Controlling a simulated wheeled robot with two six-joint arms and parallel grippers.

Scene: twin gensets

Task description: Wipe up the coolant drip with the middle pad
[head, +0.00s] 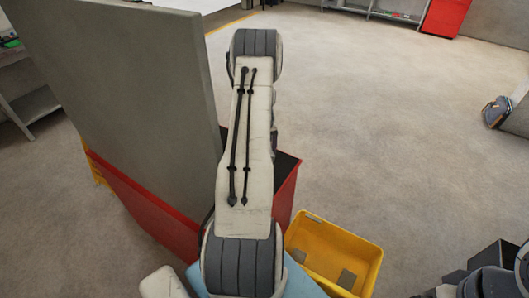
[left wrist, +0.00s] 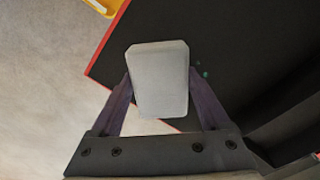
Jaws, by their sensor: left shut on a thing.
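My left gripper (left wrist: 160,85) is shut on a pale grey block-shaped pad (left wrist: 160,75), one finger on each side of it. The pad is over a black surface with a red edge (left wrist: 98,58) in the left wrist view. I cannot tell whether it touches that surface. Small teal-green spots (left wrist: 204,74), which look like the coolant drip, show on the black just right of the pad. In the head view my left arm hides the gripper, pad and spots.
A yellow bin (head: 372,259) with dark grey patches inside stands right of the red-sided unit (head: 285,190). A tall grey panel (head: 130,75) rises on the left. A red cabinet (head: 446,16) is far back. Open floor (head: 390,130) lies to the right.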

